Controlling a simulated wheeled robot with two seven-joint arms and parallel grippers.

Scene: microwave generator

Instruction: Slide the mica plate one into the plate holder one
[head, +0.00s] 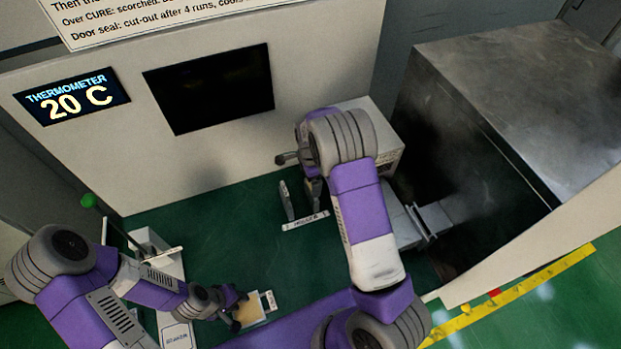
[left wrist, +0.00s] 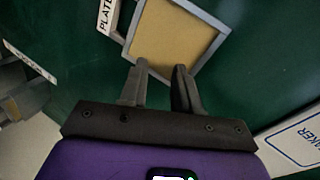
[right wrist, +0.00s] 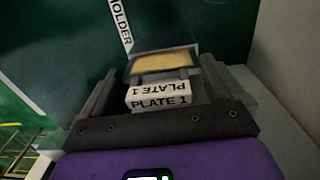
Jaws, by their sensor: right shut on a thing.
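In the right wrist view my right gripper (right wrist: 158,78) is shut on mica plate one, a tan plate (right wrist: 165,63) with a white block marked PLATE 1 (right wrist: 160,97). A strip ending in OLDER (right wrist: 121,22) lies beyond it; I cannot tell whether the plate touches the holder. In the head view a strip (head: 305,221) lies beside two upright grey pieces, and my right arm hides most of the gripper area. My left gripper (left wrist: 162,68) is open, its fingertips at the edge of another tan plate (left wrist: 178,38) in a grey frame, also seen in the head view (head: 249,312).
A white wall with a black window (head: 209,88) and a thermometer reading 20 C (head: 72,95) stands behind. A large metal box (head: 520,90) and a dark cavity are at right. A white box (head: 386,140) stands beside my right arm. Green floor lies open left of centre.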

